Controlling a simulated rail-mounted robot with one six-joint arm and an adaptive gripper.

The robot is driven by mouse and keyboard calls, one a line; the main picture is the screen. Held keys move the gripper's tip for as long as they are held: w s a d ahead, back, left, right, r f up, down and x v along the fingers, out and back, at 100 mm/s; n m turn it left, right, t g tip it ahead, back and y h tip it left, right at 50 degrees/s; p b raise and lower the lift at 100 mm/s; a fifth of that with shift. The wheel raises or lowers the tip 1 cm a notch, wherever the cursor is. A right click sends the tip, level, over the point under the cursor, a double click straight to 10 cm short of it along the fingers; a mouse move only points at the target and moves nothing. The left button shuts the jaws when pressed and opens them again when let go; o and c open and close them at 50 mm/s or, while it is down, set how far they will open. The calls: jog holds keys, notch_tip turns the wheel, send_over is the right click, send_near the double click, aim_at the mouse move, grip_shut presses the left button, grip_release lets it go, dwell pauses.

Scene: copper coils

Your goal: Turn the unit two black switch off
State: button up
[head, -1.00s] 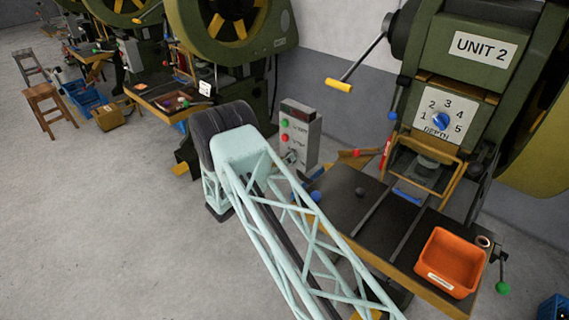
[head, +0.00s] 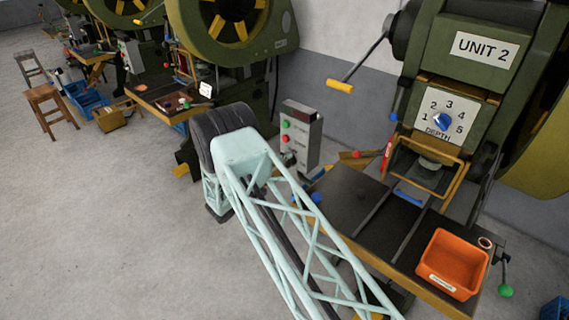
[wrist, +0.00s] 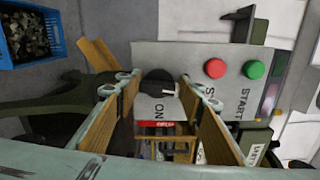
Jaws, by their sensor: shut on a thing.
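The unit two control box (head: 301,137) stands beside the press, with a green and a red button on its face. In the wrist view its pale panel (wrist: 185,60) shows the red button (wrist: 215,68), the green button (wrist: 253,69) and the black switch (wrist: 157,82). The switch is a round black knob with a small white mark, beside the word ON. My gripper (wrist: 160,88) has its two wood-coloured fingers on either side of the switch and is shut on it. In the head view the gripper is mostly hidden behind my arm and against the box.
The press table (head: 350,205) holds an orange bin (head: 452,262) at its front right. The UNIT 2 press (head: 470,80) rises behind, with a blue depth dial (head: 442,121) and a yellow-handled lever (head: 340,86). A blue crate (wrist: 30,35) shows in the wrist view.

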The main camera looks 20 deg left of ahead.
jog(key=shift+n, duration=0.6)
jog(key=o, duration=0.8)
jog(key=shift+o, duration=0.2)
jog(key=shift+s+a, duration=0.1)
jog(key=shift+s, duration=0.05)
jog(key=v, duration=1.1)
jog(key=shift+s, duration=0.35)
jog(key=shift+f, duration=0.1)
